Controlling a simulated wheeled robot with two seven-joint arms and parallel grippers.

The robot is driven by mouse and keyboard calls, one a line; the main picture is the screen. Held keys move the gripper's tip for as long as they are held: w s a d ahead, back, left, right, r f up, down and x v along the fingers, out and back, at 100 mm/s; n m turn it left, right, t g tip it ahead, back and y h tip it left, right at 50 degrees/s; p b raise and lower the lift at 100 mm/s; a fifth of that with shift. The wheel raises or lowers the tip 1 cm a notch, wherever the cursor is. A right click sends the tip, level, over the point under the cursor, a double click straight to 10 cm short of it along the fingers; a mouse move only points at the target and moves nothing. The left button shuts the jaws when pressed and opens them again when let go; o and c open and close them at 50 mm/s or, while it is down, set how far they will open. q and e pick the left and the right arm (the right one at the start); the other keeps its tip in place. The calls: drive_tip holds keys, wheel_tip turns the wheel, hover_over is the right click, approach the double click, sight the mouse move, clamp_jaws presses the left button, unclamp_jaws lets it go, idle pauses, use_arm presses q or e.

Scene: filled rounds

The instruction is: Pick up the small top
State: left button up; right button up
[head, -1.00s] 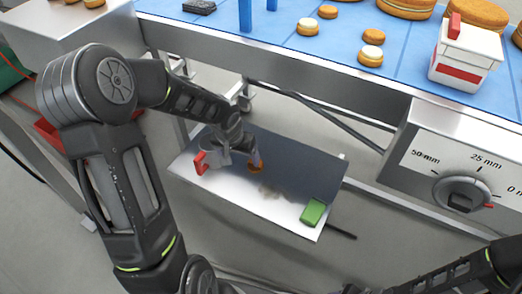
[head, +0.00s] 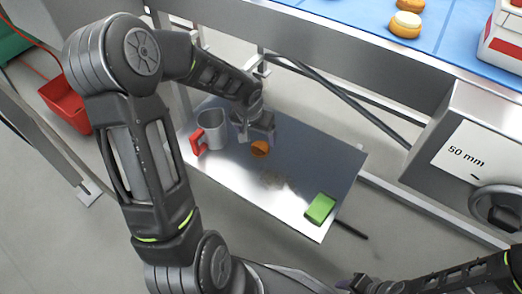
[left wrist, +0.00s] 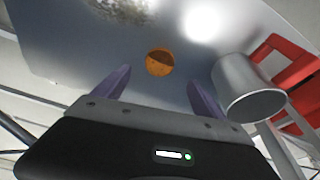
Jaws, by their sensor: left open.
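The small top (head: 260,148) is a small orange-brown round piece lying on the low metal shelf (head: 300,150). In the left wrist view the small top (left wrist: 160,62) lies ahead of the gap between the fingers, apart from both. My left gripper (head: 258,133) is open and empty, close beside the small top on its far side. Its two purple fingers (left wrist: 160,90) show spread in the left wrist view. Of my right arm only dark links show at the lower right of the head view; its fingertips cannot be made out.
A metal mug (head: 211,130) with a red handle stands left of the small top, near the gripper. A green block (head: 320,208) lies at the shelf's near right. The blue conveyor (head: 370,20) with filled rounds runs above.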

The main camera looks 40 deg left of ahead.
sight(260, 147)
use_arm(q)
drive_tip(key=shift+b+x, duration=0.45)
drive_tip(key=shift+x, duration=0.8)
drive_tip(key=b+x, duration=0.2)
drive_tip(key=x, duration=0.3)
drive_tip(key=shift+d+f, duration=0.1)
drive_tip(key=shift+f, duration=0.1)
drive_tip(key=shift+c, duration=0.5)
drive_tip(key=c, duration=0.9)
drive_tip(key=shift+o, duration=0.2)
drive_tip(key=shift+r, duration=0.2)
wheel_tip(260, 147, up, 10)
drive_tip(key=p, duration=0.3)
drive_tip(key=shift+p, duration=0.3)
